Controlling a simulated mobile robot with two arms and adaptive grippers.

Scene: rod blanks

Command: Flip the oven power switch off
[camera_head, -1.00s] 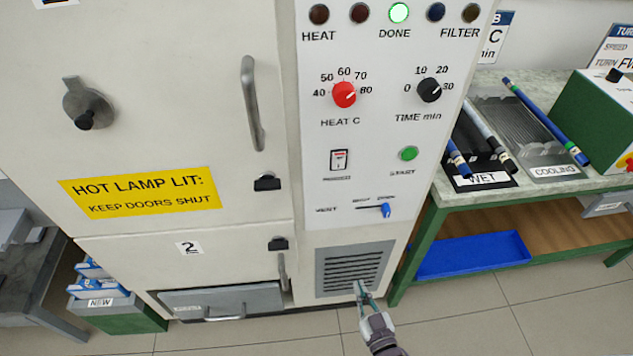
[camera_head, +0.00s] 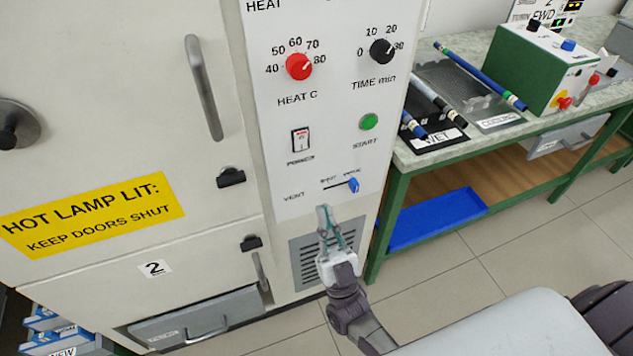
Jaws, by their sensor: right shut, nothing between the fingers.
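The oven power switch (camera_head: 300,140) is a small rocker in a dark frame on the white oven panel, above the label POWER. Its face shows white with a little red near the top; I cannot tell its position surely. My right gripper (camera_head: 324,210) is shut and empty. It points upward in front of the panel, below the switch and just below the vent slider (camera_head: 353,185), apart from the switch. My left gripper is not in view.
The green START button (camera_head: 369,121), red heat knob (camera_head: 298,66) and black time knob (camera_head: 382,51) are close to the switch. The oven door handle (camera_head: 204,88) juts out at left. A green-framed bench (camera_head: 400,160) with rods on racks stands at right.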

